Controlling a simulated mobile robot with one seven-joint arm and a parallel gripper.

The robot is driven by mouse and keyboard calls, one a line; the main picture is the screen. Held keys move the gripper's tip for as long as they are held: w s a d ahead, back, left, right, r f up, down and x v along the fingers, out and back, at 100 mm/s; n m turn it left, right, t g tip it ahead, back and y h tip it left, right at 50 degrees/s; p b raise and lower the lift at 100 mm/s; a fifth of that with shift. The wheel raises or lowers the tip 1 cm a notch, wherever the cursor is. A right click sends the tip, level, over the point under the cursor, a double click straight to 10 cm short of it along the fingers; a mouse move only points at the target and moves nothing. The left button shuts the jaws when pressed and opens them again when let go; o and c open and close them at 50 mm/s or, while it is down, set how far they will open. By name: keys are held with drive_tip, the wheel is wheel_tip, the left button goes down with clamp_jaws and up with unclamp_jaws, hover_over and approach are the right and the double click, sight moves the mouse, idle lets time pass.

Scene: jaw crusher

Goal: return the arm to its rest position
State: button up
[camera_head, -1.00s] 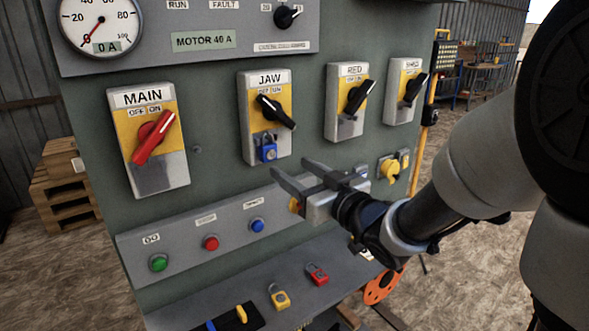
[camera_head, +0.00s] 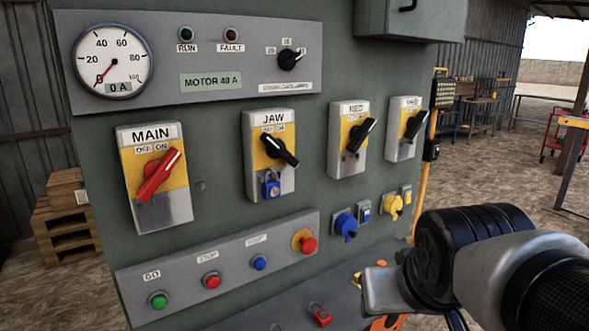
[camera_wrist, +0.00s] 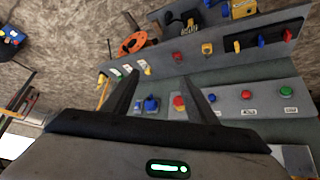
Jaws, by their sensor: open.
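My gripper (camera_wrist: 162,80) is open and empty; its two dark fingers reach up into the wrist view with a gap between them. In the head view my arm's end is at the lower right, in front of the panel's lower shelf, and the fingers are hard to make out. The JAW switch (camera_head: 285,149) has a black handle, and a blue padlock (camera_head: 271,187) hangs at its lower part. My gripper is apart from both, to their lower right. The MAIN switch (camera_head: 156,175) has a red tilted handle.
A button strip (camera_head: 219,269) and a shelf with a red padlock (camera_head: 320,314) jut out low on the panel. A blue socket (camera_head: 345,224) and a yellow one (camera_head: 393,204) sit near my arm. The wrist view shows an orange disc (camera_wrist: 133,42). Open ground lies right.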

drive_tip(key=s+r+p, duration=0.2)
drive_tip(key=r+p, duration=0.6)
drive_tip(key=s+r+g+p, duration=0.1)
drive_tip(key=s+r+p, duration=0.1)
drive_tip(key=r+p, duration=0.6)
drive_tip(key=shift+s+a+y+p, duration=0.3)
drive_tip(key=shift+a, duration=0.05)
drive_tip(key=shift+a, duration=0.1)
